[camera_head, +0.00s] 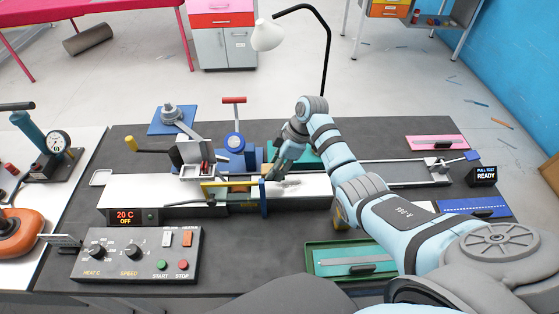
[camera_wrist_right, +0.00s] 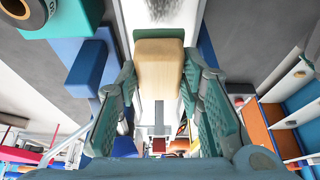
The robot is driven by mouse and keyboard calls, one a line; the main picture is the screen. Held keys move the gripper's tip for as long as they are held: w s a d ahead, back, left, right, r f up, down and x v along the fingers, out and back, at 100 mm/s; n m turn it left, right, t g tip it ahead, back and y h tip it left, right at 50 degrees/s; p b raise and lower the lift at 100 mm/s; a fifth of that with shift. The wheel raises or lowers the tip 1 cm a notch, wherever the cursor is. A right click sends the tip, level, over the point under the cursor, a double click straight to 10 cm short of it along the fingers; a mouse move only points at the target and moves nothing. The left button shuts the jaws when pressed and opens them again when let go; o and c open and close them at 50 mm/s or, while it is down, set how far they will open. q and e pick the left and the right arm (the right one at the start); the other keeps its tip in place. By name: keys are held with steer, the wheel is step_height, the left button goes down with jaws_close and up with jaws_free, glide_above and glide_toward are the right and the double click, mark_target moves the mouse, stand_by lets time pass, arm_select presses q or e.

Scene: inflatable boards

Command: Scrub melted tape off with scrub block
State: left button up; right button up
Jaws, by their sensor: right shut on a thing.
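My right gripper (camera_head: 275,170) reaches from the right over the long pale machine bed (camera_head: 310,200), just right of its central mechanism. In the right wrist view, my right gripper (camera_wrist_right: 160,95) has its two green-padded fingers on either side of the scrub block (camera_wrist_right: 159,65), a light wooden block with a green face at its far end. The block is hard to make out in the head view. A grey smear (camera_wrist_right: 166,9) lies on the white surface just beyond the block; I cannot tell for sure that it is the melted tape. My left gripper is not in view.
A control box (camera_head: 138,254) with dials stands at the front left, below a display reading 20 C OFF (camera_head: 133,216). A green tray (camera_head: 330,262) lies at the front, a pink tray (camera_head: 436,142) at the back right. A white lamp (camera_head: 268,35) stands behind.

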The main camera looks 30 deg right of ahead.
steer(key=shift+r, duration=1.15)
